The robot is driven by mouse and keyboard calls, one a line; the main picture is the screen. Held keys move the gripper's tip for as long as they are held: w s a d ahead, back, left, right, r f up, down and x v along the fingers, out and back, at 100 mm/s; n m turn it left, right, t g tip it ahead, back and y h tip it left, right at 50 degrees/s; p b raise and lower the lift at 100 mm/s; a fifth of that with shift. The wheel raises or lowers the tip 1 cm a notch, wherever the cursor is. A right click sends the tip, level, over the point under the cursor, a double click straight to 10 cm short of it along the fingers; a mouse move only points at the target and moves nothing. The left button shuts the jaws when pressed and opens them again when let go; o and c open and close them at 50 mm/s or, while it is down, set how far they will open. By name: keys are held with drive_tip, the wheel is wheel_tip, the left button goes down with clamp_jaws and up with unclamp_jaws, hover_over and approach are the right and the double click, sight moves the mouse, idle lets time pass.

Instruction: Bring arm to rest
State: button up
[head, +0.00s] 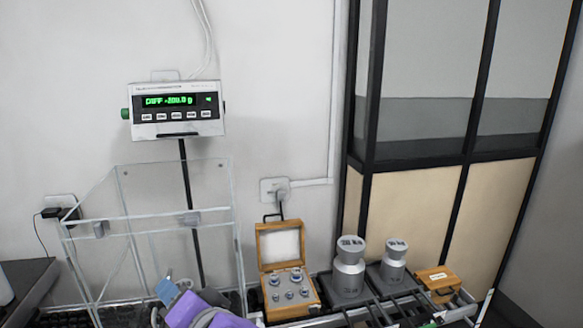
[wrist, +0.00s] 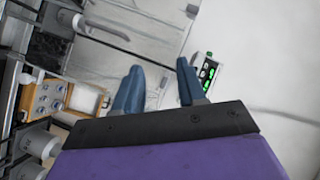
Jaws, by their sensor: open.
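My gripper (wrist: 160,76) shows two blue fingers spread apart in the wrist view, with nothing between them. In the head view my gripper (head: 172,289) is at the bottom edge, low in front of the clear glass draft shield (head: 150,214). My purple arm link is partly cut off by the frame there. Whether the gripper touches the shield cannot be told. The wrist view is turned sideways, with the wall and the display unit (wrist: 207,72) beyond the fingers.
The display unit (head: 176,109) stands on a black pole with green digits lit. An open wooden box (head: 290,307) of small weights and two large grey weights (head: 349,268) (head: 394,262) stand at right, near a closed wooden box (head: 438,279). A black-framed partition (head: 366,150) rises behind.

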drive_tip(key=s+d+f+n+g+h, duration=0.2)
drive_tip(key=s+d+f+g+h, duration=0.15)
drive_tip(key=d+f, duration=0.45)
drive_tip(key=s+d+f+n+g+h, duration=0.2)
drive_tip(key=s+d+f+g+h, duration=0.25)
drive_tip(key=d, duration=0.45)
drive_tip(key=s+d+f+g+h, duration=0.1)
drive_tip(key=s+d+f+g, duration=0.1)
drive_tip(key=s+d, duration=0.5)
drive_tip(key=s+d+f+g+h, duration=0.2)
drive_tip(key=s+d, duration=0.5)
drive_tip(key=d, duration=0.1)
drive_tip(key=shift+s+d+m+g, duration=0.25)
drive_tip(key=shift+d+m+g, duration=0.15)
drive_tip(key=shift+f, duration=0.1)
drive_tip(key=shift+c, duration=0.2)
